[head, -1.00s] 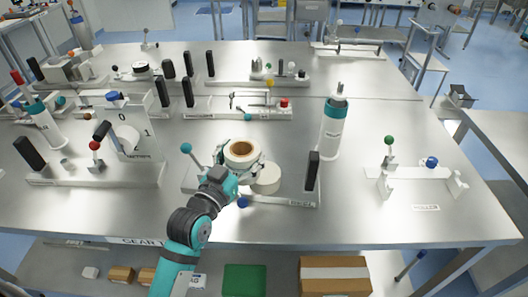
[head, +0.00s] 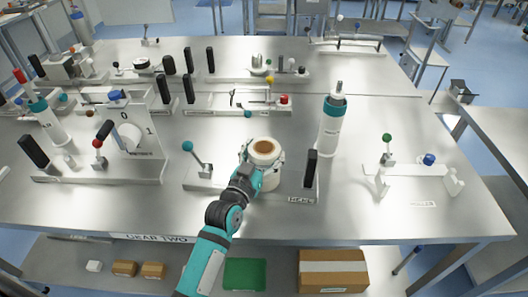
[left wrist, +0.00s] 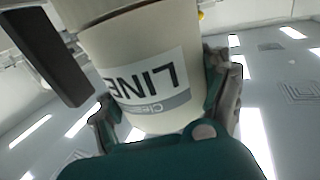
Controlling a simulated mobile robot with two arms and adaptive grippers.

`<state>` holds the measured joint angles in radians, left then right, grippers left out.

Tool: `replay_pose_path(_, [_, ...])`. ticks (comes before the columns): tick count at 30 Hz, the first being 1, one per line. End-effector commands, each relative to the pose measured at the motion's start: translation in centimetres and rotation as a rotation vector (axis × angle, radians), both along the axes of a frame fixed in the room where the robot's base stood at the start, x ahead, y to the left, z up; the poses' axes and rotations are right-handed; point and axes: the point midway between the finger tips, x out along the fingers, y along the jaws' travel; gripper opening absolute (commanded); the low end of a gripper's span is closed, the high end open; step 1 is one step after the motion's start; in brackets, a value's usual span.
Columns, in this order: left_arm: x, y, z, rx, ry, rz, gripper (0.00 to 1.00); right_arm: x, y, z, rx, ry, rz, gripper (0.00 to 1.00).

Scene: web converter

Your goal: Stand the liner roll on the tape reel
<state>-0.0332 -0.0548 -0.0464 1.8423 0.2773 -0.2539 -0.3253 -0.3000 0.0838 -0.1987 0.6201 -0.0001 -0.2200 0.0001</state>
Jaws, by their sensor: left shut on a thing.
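The liner roll (head: 264,149) is a cream cylinder with a brown core, held upright over the tape reel's place on the reel stand. Its label reads upside down in the left wrist view (left wrist: 150,85). My left gripper (head: 262,165) is shut around the roll's sides, with fingers on both sides of it. The tape reel is mostly hidden under the roll and gripper in the head view. A beige rim (left wrist: 110,8) shows against the roll's end in the left wrist view. I cannot tell whether roll and reel touch. My right gripper is out of view.
The reel stand has a black upright handle (head: 310,169) close right of the roll and a teal-knobbed lever (head: 188,147) to its left. A teal-and-white bottle (head: 331,128) stands behind right. A white cradle fixture (head: 420,175) is farther right, with bare table between.

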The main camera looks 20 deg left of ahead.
Motion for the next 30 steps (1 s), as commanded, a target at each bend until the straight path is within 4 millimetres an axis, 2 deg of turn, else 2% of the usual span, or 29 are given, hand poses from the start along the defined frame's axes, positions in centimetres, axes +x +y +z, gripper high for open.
replay_pose_path(2, [0.0, 0.0, -0.2, 0.001, -0.002, 0.000, 0.32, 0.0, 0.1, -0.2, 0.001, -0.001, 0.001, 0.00])
replay_pose_path(3, [0.0, 0.0, -0.2, 0.000, 0.001, 0.000, 0.82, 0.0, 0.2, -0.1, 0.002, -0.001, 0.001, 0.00])
replay_pose_path(7, [0.0, 0.0, -0.2, 0.000, 0.001, 0.000, 0.99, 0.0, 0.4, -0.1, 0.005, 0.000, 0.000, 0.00])
replay_pose_path(17, [0.0, 0.0, 0.2, 0.000, 0.000, 0.000, 1.00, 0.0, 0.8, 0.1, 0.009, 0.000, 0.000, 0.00])
replay_pose_path(19, [-0.7, 0.1, -0.1, 0.000, 0.002, 0.000, 1.00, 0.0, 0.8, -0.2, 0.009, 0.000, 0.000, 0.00])
replay_pose_path(23, [-2.9, 0.3, -0.3, 0.000, 0.002, 0.000, 1.00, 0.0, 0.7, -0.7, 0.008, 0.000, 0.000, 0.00])
replay_pose_path(30, [-8.2, 0.9, -0.3, 0.001, 0.003, 0.000, 1.00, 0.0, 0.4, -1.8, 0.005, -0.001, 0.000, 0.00])
